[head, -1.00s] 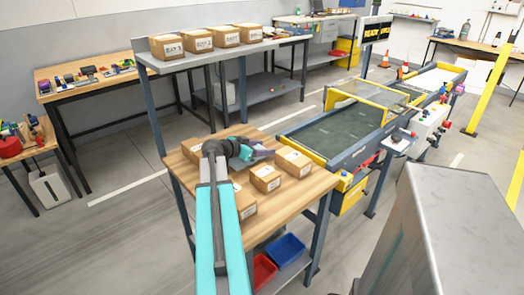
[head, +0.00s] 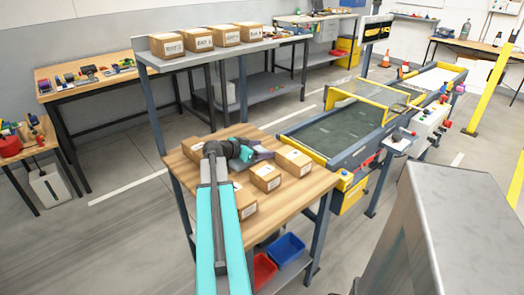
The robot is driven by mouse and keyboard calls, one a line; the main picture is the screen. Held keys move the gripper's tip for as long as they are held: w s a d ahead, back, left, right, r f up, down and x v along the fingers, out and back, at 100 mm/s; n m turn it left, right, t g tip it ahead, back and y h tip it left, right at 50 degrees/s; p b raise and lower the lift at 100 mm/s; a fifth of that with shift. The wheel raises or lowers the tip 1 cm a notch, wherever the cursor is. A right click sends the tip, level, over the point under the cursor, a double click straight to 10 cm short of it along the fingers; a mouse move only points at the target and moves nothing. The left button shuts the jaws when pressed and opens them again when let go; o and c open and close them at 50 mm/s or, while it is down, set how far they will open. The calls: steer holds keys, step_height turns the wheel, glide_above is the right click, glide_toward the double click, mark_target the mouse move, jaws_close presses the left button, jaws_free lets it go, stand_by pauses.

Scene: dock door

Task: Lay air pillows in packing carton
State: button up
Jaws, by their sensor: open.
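Several small closed brown cartons stand on the wooden bench (head: 285,200): one at the right (head: 294,161), one in front of it (head: 266,178), one nearer the front (head: 245,203), and one at the left, partly hidden behind my arm. My gripper (head: 262,154) reaches over the bench, just left of the right carton. It is open and small in the picture; I cannot tell whether it touches anything. I cannot make out any air pillow or an open packing carton.
A raised shelf (head: 215,53) behind the bench holds several labelled cartons. A conveyor (head: 340,130) with yellow guards runs along the right. Red (head: 263,269) and blue (head: 287,250) bins sit under the bench. A grey metal block (head: 440,220) fills the lower right.

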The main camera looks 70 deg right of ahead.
mark_target(237, 160)
steer(key=shift+r+p, duration=0.15)
steer(key=shift+p, duration=0.15)
steer(key=b+v, duration=0.1)
steer(key=v, duration=1.1)
steer(key=shift+o, duration=0.6)
steer(key=shift+r, duration=0.1)
steer(key=shift+w+a+r+p, duration=0.1)
steer(key=shift+a+r+p, duration=0.2)
steer(key=shift+r+p, duration=0.2)
steer(key=w+a+r+t+y+p, duration=0.2)
steer(key=w+a+r+y+p, duration=0.1)
steer(key=a+p, duration=0.3)
steer(key=shift+w+r+y+p, duration=0.4)
steer(key=shift+w+r+p, duration=0.3)
steer(key=shift+p, duration=0.6)
steer(key=shift+s+r, duration=0.1)
steer(key=shift+s, duration=0.05)
steer(key=shift+p+x, duration=0.7)
steer(key=shift+x, duration=3.55)
